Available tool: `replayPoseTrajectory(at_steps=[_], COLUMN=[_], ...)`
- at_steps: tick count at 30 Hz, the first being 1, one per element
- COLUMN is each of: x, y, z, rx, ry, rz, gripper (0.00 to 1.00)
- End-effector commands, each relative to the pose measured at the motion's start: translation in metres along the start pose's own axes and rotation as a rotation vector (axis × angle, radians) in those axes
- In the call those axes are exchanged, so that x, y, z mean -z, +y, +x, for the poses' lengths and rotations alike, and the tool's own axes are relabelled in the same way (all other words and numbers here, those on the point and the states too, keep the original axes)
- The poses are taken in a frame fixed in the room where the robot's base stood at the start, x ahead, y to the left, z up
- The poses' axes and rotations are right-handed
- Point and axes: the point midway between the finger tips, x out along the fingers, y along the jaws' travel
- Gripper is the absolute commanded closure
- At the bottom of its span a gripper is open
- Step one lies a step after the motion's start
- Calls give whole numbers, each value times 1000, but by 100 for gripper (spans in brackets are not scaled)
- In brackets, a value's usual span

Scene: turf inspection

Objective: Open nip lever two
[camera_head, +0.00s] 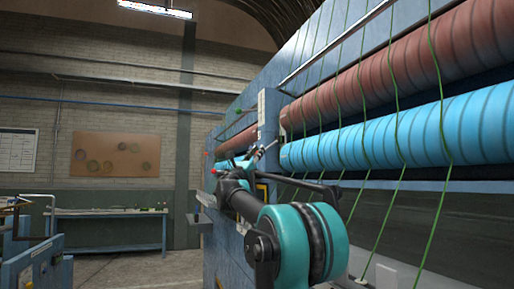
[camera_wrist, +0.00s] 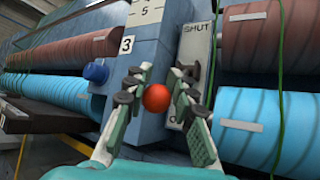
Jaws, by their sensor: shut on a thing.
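A red ball knob (camera_wrist: 157,98) sits between the two fingers of my gripper (camera_wrist: 157,88) in the wrist view. The fingers are shut on it, one on each side. The lever's shaft behind the ball is hidden, and no number for this lever can be read. A plate marked SHUT (camera_wrist: 197,45) is on the blue post, up and right of the ball. In the head view my gripper (camera_head: 258,152) is small, at the machine's post, and the ball cannot be made out.
Blue rollers (camera_head: 400,135) and brown rollers (camera_head: 400,65) run on both sides of the post, with green yarns in front. A label 3 (camera_wrist: 127,45) and a blue knob (camera_wrist: 96,73) are left of my gripper. A bench (camera_head: 108,212) stands by the far wall, with open floor before it.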

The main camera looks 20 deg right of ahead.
Motion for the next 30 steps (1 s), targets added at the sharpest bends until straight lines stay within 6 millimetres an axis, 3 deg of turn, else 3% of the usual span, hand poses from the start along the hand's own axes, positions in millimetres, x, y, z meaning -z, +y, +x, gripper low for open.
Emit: replayPoseTrajectory(at_steps=[1,18,19,24,30], x=[12,17,17,17,17], y=[-1,-3,-3,-4,-4], z=[-2,-1,-1,0,-1], rx=[-4,-14,-14,-14,-14], ry=[8,-21,-21,-20,-20], rz=[0,-19,-19,-19,-18], gripper=[100,100,73,52,51])
